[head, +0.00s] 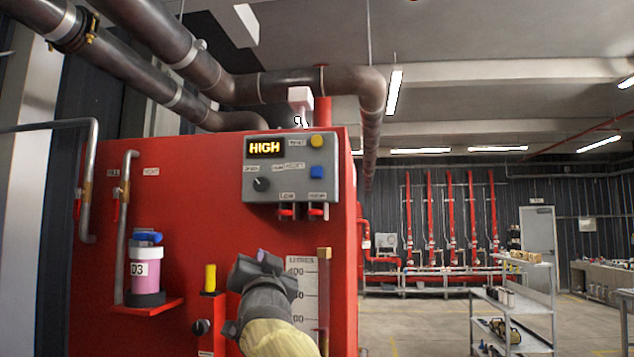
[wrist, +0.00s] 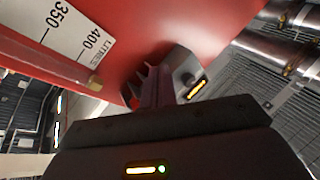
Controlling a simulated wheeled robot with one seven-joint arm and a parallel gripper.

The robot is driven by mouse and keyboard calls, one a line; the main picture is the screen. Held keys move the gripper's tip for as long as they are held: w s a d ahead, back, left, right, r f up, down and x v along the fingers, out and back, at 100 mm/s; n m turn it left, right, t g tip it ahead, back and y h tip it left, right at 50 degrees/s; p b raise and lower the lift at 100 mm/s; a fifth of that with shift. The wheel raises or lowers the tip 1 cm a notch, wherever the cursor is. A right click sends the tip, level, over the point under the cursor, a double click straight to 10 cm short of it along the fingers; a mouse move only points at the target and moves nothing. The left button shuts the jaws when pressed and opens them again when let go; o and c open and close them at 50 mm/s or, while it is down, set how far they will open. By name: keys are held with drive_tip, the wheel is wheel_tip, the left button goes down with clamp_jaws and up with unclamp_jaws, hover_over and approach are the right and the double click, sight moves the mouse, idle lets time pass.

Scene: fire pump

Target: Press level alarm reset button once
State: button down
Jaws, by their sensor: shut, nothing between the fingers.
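A grey control panel (head: 262,197) is mounted on the red tank front, with a lit display (head: 265,147) reading HIGH. A round yellow button (head: 316,140) is at its upper right, beside a small label too blurred to read surely. A blue button (head: 316,171) is below it, and a black knob (head: 261,184) is at the left. My gripper (head: 262,258) is shut and empty, below the panel and apart from it. In the wrist view my shut fingers (wrist: 153,84) hide part of the panel (wrist: 187,68); the yellow button cannot be made out there.
Two red-handled valves (head: 287,211) hang under the panel. A litre scale (head: 303,268) is right of my gripper. A pink container (head: 145,272) stands on a red shelf at the left. A yellow-topped post (head: 210,278) is left of my gripper. A metal cart (head: 512,310) stands farther right.

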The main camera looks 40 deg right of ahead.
sight(313, 174)
drive_tip(key=s+d+r+m+h+p, duration=0.1)
drive_tip(key=s+r+h, duration=0.3)
drive_tip(key=r, duration=0.4)
drive_tip(key=s+d+r+m+h, duration=0.1)
drive_tip(key=s+r+m+h, duration=0.3)
drive_tip(key=r, duration=0.5)
drive_tip(key=shift+s+d+m+p, duration=0.3)
drive_tip(key=shift+s+d+p, duration=0.1)
drive_tip(key=shift+s, duration=0.35)
drive_tip(key=w+d+p, duration=0.1)
drive_tip(key=w+d, duration=0.1)
drive_tip(key=w+d+p, duration=0.2)
drive_tip(key=w+d, duration=0.1)
drive_tip(key=shift+d+p, duration=0.3)
drive_tip(key=shift+d, duration=0.05)
drive_tip(key=shift+w+d, duration=0.4)
drive_tip(key=shift+d, duration=0.05)
drive_tip(key=shift+w+d, duration=0.1)
drive_tip(key=shift+d, duration=0.05)
